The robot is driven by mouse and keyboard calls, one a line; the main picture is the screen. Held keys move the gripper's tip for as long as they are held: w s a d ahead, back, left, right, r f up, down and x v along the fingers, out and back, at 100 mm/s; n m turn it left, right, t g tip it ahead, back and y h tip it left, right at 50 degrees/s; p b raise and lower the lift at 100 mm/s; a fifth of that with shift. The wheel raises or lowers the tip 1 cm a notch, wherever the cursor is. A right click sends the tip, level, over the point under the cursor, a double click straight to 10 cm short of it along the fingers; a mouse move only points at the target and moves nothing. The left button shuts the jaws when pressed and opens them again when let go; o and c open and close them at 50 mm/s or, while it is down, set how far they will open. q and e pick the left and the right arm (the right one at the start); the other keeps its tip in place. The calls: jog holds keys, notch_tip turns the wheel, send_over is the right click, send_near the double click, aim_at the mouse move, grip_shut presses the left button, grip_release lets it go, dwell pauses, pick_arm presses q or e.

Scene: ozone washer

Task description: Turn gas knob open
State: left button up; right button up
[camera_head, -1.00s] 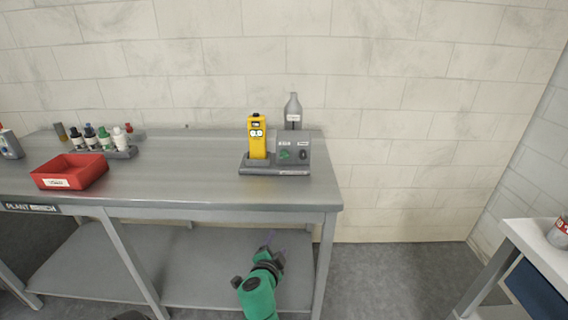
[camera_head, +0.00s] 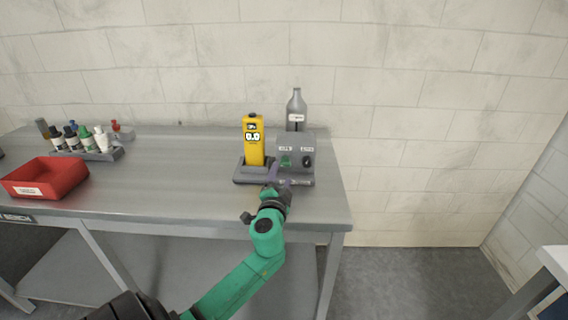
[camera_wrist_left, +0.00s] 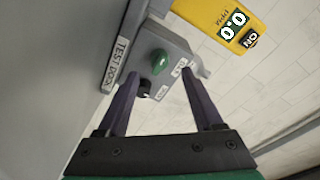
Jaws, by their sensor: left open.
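The test dock (camera_head: 297,148) is a grey unit at the right part of the workbench. Its front face carries a green knob (camera_head: 285,160) and a black knob (camera_head: 307,161), each under a small label. In the left wrist view the green knob (camera_wrist_left: 161,61) and the black knob (camera_wrist_left: 144,88) show between the fingers. My left gripper (camera_head: 276,178) is open and empty in front of the dock, its purple fingers (camera_wrist_left: 160,95) apart and not visibly touching either knob. The right gripper is not in view.
A yellow gas meter (camera_head: 253,145) reading 0.0 stands in the dock's left part. A grey bottle (camera_head: 296,106) stands behind the dock. A red bin (camera_head: 45,178) and a rack of small bottles (camera_head: 85,143) are at the left. The bench middle is clear.

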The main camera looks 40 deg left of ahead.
aim_at(284, 166)
pick_arm(q)
jog(key=x, duration=0.5)
jog(key=shift+w+a, duration=0.1)
jog(key=shift+w, duration=0.2)
grip_shut()
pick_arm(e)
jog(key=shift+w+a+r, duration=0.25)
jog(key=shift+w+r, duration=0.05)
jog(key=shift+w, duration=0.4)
